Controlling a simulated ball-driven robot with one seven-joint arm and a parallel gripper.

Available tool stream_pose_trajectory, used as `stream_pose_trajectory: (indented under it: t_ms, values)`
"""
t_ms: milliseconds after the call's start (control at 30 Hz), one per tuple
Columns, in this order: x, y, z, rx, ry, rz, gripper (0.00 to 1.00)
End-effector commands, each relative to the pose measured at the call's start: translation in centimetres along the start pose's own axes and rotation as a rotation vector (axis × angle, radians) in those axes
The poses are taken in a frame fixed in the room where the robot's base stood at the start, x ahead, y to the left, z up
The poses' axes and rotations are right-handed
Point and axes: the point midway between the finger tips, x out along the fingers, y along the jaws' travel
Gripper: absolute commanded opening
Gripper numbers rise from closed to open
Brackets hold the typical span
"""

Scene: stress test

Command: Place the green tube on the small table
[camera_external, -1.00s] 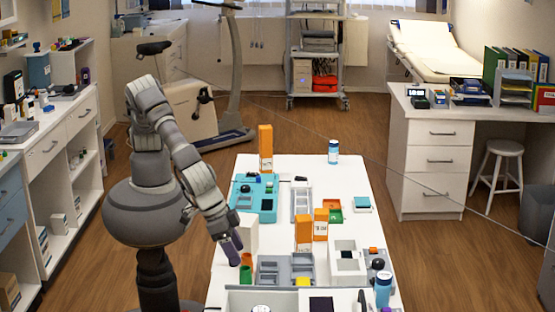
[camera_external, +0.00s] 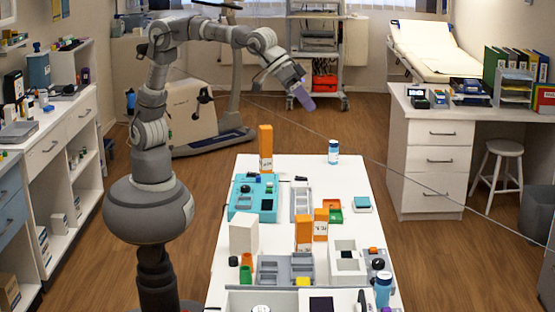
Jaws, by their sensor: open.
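A small green tube (camera_external: 246,274) stands near the front left of the long white table (camera_external: 220,292), just in front of a short orange tube (camera_external: 246,259). My gripper (camera_external: 305,101), with purple at its tip, is raised high beyond the far end of the table, well away from the green tube. Its jaws are open and I see nothing held in them, though the tip is small here. Which surface is the small table I cannot tell for sure; the white table is the one in the middle.
A white block (camera_external: 244,233), grey tray (camera_external: 286,268), teal box (camera_external: 253,197), tall orange boxes (camera_external: 265,142) and blue bottles (camera_external: 383,290) crowd the white table. A wheeled cart (camera_external: 317,60) stands behind my gripper. A round stool (camera_external: 497,148) and desk (camera_external: 436,155) are at the right.

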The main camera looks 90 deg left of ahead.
Motion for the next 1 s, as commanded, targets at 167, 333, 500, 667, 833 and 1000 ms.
stream_pose_trajectory:
  t_ms: [167, 333, 500, 667, 833, 1000]
  values:
    - [-15.5, -11.2, -10.1, 0.047, 0.313, -0.005, 0.62]
    - [-28.4, -17.4, -12.2, 0.152, 0.557, -0.112, 0.62]
    - [-34.5, -19.2, -11.9, 0.221, 0.667, -0.198, 0.62]
    - [-35.2, -19.4, -11.8, 0.233, 0.679, -0.210, 0.62]
    - [-34.9, -19.5, -11.7, 0.232, 0.678, -0.209, 0.62]
    - [-34.1, -19.8, -11.1, 0.231, 0.677, -0.209, 0.81]
